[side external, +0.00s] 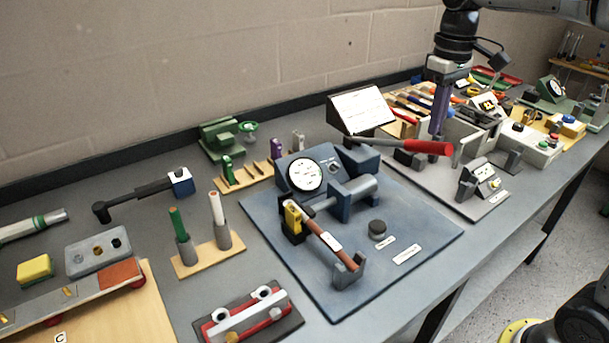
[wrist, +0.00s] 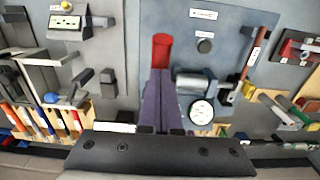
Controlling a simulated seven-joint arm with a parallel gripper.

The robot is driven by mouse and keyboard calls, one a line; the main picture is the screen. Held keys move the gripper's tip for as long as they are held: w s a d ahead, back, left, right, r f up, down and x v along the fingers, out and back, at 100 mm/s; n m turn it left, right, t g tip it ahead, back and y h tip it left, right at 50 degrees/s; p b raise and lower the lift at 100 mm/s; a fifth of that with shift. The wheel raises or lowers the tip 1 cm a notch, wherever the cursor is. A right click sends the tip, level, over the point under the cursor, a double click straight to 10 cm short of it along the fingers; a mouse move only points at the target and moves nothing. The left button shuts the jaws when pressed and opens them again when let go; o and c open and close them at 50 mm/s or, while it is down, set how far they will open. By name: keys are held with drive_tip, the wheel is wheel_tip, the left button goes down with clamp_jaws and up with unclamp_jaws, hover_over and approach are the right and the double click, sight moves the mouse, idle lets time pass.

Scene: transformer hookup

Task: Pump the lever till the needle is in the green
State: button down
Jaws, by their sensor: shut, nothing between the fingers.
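The lever has a thick red grip (side external: 430,147) and sticks out to the right above the blue pump base (side external: 430,238). The round white gauge (side external: 305,175) sits on the blue housing at the back of the base; its needle is too small to read. My gripper (side external: 437,131) points down, its purple fingers shut and empty, with the tips at the red grip. Whether they touch it I cannot tell. In the wrist view the red grip (wrist: 161,48) shows just beyond my fingertips (wrist: 161,72), and the gauge (wrist: 201,112) is to their right.
A white sign (side external: 362,108) stands behind. Grey boxes and fixtures (side external: 478,178) crowd the right. Green and white posts (side external: 218,218) stand at the left.

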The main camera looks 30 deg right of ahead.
drive_tip(key=shift+r, duration=2.4)
drive_tip(key=shift+r, duration=0.1)
drive_tip(key=s+a+r+t, duration=0.2)
drive_tip(key=s+a+t, duration=0.15)
drive_tip(key=s, duration=1.05)
drive_tip(key=s+a+f+t, duration=0.1)
drive_tip(key=s+f+t, duration=0.1)
drive_tip(key=s+f, duration=0.5)
wheel_tip(320, 180, down, 6)
drive_tip(key=shift+a+r, duration=0.1)
drive_tip(key=shift+a, duration=0.3)
drive_tip(key=shift+s, duration=0.1)
